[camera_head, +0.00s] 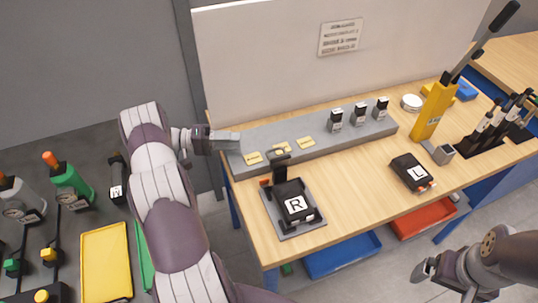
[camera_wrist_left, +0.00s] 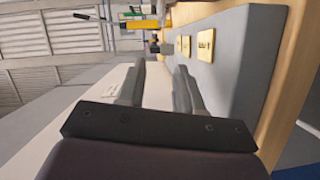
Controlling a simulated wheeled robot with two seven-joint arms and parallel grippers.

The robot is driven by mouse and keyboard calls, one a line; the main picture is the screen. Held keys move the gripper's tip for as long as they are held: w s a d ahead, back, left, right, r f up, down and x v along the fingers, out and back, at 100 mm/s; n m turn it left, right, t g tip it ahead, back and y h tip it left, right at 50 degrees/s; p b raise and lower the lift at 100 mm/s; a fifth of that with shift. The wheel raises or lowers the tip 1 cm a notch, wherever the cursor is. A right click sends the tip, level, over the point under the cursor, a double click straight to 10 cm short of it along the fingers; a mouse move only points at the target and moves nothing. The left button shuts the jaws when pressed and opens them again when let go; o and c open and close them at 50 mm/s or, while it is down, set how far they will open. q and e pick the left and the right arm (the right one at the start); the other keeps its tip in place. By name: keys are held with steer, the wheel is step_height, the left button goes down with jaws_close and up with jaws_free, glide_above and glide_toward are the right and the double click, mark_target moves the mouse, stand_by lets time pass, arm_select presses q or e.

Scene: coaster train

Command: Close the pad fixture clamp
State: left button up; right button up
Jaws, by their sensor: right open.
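The pad fixture (camera_head: 311,226) is a grey plate on the bench, with a black block marked R (camera_head: 297,206) on it. Its black clamp (camera_head: 279,174) stands upright at the back of the plate, beside a small orange part. My left gripper (camera_head: 238,141) is above the left end of the grey rack, behind and left of the clamp and apart from it. In the left wrist view its two fingers (camera_wrist_left: 158,85) are apart with nothing between them. My right gripper (camera_head: 424,272) is open and empty at the lower right, off the bench front.
The grey rack (camera_head: 310,144) carries yellow labels and several small dark blocks. A block marked L (camera_head: 411,172) lies to the right. A yellow lever press (camera_head: 433,110) stands at the back right. Bare wood (camera_head: 350,180) lies between the L block and the fixture.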

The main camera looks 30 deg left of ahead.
mark_target(272, 150)
arm_select(q)
steer(key=shift+s+d+f+g+h, duration=0.1)
steer(key=shift+s+g+h, duration=0.15)
steer(key=shift+s, duration=0.35)
steer(key=shift+s+d+f+g+h, duration=0.15)
steer(key=shift+s+g, duration=0.1)
steer(key=shift+s, duration=0.3)
steer(key=shift+w+d+r+p, duration=0.15)
steer(key=shift+d+p, duration=0.4)
steer(key=shift+d, duration=0.05)
steer(key=p+x, duration=0.4)
steer(key=x, duration=0.6)
steer(key=shift+w+d, duration=0.15)
steer(key=shift+d, duration=0.1)
steer(key=shift+w+d+f, duration=0.25)
steer(key=shift+d+f, duration=0.05)
jaws_close()
